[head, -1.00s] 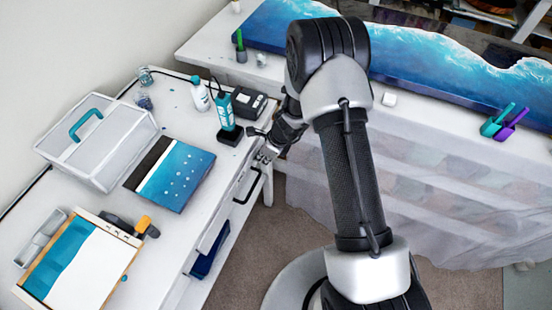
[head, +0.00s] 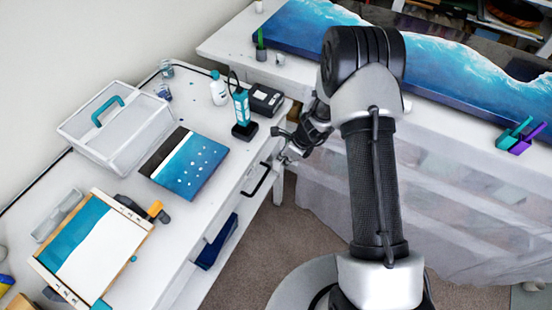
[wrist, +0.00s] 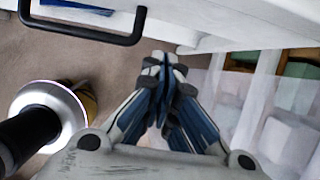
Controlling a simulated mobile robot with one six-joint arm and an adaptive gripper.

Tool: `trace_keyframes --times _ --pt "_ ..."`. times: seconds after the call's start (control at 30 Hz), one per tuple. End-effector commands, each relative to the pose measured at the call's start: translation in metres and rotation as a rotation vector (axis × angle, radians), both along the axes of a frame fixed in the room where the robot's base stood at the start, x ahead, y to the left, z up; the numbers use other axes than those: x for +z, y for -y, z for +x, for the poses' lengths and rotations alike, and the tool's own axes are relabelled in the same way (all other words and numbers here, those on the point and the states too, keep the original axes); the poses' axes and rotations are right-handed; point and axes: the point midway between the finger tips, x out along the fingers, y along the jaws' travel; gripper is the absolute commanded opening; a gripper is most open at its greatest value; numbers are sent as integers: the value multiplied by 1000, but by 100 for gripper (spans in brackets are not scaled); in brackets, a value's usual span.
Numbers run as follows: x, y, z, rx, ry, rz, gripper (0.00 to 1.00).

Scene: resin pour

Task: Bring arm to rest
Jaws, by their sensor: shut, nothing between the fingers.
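My gripper (head: 281,160) hangs beside the front edge of the left white table, close to a black drawer handle (head: 257,181). In the wrist view my gripper (wrist: 164,62) has its fingertips together, with nothing between them. The same handle (wrist: 84,36) shows at the upper left there, apart from the fingers. My arm is bent, and its forearm hides part of the long back table. The drawer below the table top stands partly open, with a dark blue thing (head: 216,242) on a lower level.
The left table (head: 205,128) carries a grey-white caddy (head: 118,130), a blue panel (head: 190,168), a framed panel (head: 95,250), a white bottle (head: 219,90) and a teal device (head: 241,105). A long blue-white panel (head: 290,35) lies on the back table. Carpet (head: 262,240) is clear between.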

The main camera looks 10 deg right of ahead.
Motion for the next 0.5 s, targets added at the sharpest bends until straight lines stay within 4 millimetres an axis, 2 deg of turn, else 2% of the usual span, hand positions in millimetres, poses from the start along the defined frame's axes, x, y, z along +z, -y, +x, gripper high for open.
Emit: trace_keyframes --times 0.03,0.2,0.4,0.5 --pt "20 3 -1 1 5 1 0" --pt "57 15 -10 0 5 -1 0" --pt "84 25 -17 0 3 0 0" --pt "90 27 -19 1 0 0 0"
